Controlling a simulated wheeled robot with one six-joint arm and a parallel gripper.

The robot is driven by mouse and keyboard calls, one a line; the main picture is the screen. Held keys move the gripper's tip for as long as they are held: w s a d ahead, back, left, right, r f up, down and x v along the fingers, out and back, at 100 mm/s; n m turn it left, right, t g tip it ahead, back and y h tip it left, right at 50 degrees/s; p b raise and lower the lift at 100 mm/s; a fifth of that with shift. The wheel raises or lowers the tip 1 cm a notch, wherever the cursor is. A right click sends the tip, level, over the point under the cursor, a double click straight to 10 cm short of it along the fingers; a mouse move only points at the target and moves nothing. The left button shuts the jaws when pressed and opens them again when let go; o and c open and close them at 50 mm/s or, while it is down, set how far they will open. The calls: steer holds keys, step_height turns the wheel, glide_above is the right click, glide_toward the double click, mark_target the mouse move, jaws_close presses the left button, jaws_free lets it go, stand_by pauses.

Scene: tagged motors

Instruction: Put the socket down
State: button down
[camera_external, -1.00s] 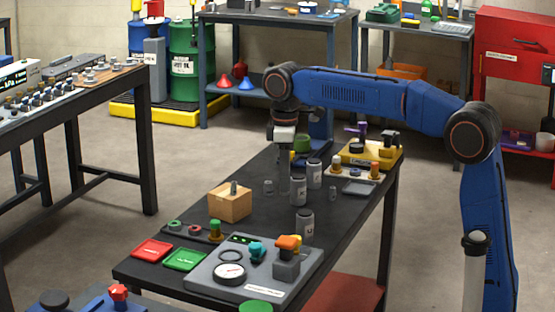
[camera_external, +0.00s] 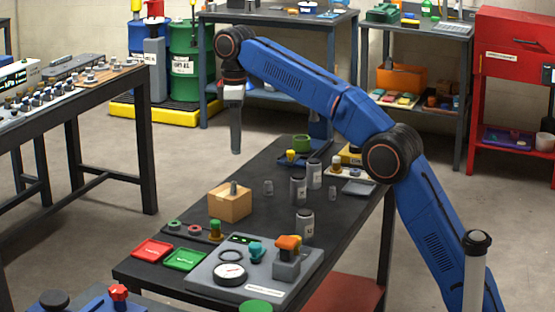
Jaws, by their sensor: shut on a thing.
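My gripper (camera_external: 236,148) points straight down from the end of my blue arm. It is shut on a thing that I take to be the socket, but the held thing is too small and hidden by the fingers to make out. The gripper appears up in the air, beyond the far left edge of the dark workbench (camera_external: 285,235) in the picture. The block has a grey peg on top.
Dark grey canisters (camera_external: 298,190) stand mid-bench. A red tray (camera_external: 152,249) and a green tray (camera_external: 185,259) lie at the near left, beside a grey panel (camera_external: 250,285) with a gauge. Floor shows left of the bench.

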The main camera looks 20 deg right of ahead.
steer(key=shift+w+a, duration=0.15)
steer(key=shift+w, duration=0.1)
steer(key=shift+f, duration=4.9)
steer(key=shift+f, duration=0.1)
steer(key=c, duration=1.6)
jaws_free()
step_height(320, 180, up, 7)
steer(key=shift+w, duration=0.1)
steer(key=shift+r, duration=0.35)
